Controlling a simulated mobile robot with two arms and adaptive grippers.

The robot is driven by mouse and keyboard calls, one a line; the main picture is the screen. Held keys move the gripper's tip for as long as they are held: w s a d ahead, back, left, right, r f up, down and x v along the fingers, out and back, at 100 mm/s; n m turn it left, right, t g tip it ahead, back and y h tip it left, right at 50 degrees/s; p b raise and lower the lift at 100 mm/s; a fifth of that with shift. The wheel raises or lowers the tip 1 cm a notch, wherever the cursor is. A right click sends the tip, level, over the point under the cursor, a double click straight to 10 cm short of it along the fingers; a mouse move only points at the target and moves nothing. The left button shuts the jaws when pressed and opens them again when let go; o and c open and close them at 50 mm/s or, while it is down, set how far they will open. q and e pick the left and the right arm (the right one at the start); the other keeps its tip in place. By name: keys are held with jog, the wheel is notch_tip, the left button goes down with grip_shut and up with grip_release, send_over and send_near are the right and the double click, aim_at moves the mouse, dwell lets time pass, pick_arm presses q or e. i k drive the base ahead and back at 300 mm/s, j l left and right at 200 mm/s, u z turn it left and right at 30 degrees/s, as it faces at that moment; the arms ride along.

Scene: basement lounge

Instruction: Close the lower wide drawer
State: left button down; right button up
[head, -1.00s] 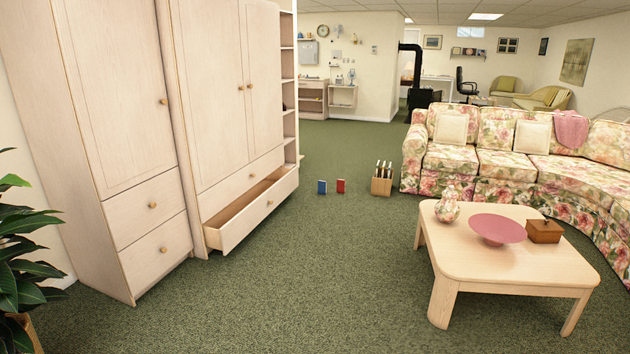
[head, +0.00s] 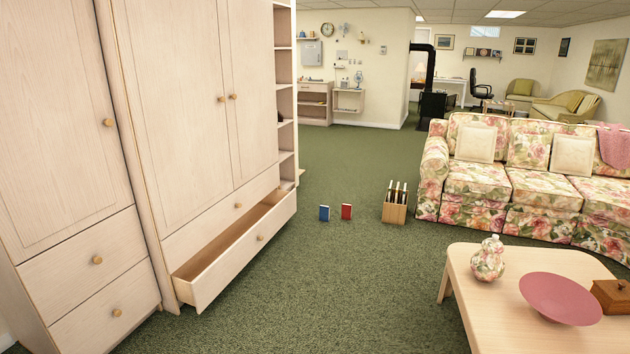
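The lower wide drawer (head: 246,252) of the pale wood wardrobe stands pulled out over the carpet. Its front has a small round knob (head: 260,238), and the part of its inside that I see looks empty. The upper wide drawer (head: 222,214) just above it is shut, and so are the tall doors. Neither of my grippers shows in the head view.
A blue book (head: 324,213) and a red book (head: 347,212) stand on the carpet right of the drawer, near a wooden holder (head: 395,208). A coffee table (head: 483,290) and floral sofa are at right. Carpet (head: 300,290) before the drawer is clear.

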aim_at(200, 281)
jog(key=i, duration=1.85)
